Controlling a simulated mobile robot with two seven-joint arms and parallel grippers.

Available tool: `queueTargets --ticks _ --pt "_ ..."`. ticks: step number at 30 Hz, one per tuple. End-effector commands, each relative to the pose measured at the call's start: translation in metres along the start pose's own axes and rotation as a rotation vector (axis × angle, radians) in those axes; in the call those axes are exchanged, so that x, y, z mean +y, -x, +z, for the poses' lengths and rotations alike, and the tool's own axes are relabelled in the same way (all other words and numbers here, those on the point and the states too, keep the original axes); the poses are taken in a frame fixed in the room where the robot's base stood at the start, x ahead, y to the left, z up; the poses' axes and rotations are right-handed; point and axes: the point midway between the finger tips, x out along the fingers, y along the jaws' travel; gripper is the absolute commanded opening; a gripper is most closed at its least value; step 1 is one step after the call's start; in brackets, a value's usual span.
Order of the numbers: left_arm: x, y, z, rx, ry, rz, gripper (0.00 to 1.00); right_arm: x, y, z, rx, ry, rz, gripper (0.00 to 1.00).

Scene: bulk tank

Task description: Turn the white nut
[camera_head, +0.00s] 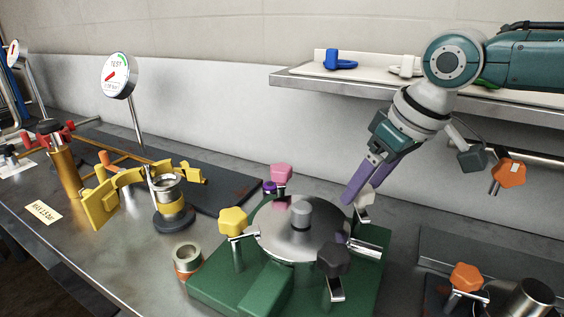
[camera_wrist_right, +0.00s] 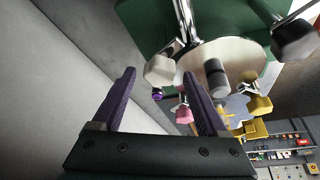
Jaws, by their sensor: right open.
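The white nut (camera_head: 364,197) sits on a metal swing bolt at the back right edge of the round steel lid (camera_head: 268,240), on a green base (camera_head: 215,292). My right gripper (camera_head: 359,195), with purple fingers, reaches down to it from the upper right and partly hides it. In the right wrist view the white nut (camera_wrist_right: 160,70) appears between the tips of the two open fingers (camera_wrist_right: 158,76). I cannot tell whether either finger touches it. My left gripper is not in view.
Other nuts surround the lid: pink (camera_head: 281,173), yellow (camera_head: 232,221) and black (camera_head: 333,258). A wall shelf (camera_head: 300,82) holds a blue part (camera_head: 339,60). Orange nuts (camera_head: 466,276) stand at the right. A gauge (camera_head: 119,76) on a stand and a yellow clamp (camera_head: 101,202) are left.

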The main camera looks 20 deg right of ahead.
Motion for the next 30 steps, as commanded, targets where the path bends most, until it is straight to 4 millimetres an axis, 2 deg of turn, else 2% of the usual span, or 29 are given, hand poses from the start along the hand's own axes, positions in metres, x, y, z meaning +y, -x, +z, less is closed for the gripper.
queueTargets --ticks 9,27,29,30 --pt "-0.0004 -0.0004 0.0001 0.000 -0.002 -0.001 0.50 0.0002 -0.0024 0.0000 0.000 0.001 0.001 0.74" --pt "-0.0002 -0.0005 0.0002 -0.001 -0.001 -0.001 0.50 0.0002 -0.0022 0.0001 0.000 0.001 0.001 0.06" --pt "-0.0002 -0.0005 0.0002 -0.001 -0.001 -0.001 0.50 0.0002 -0.0022 0.0001 0.000 0.001 0.001 0.00" --pt "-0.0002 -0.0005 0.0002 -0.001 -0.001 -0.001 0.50 0.0001 -0.0022 0.0001 0.000 0.001 0.001 0.00"
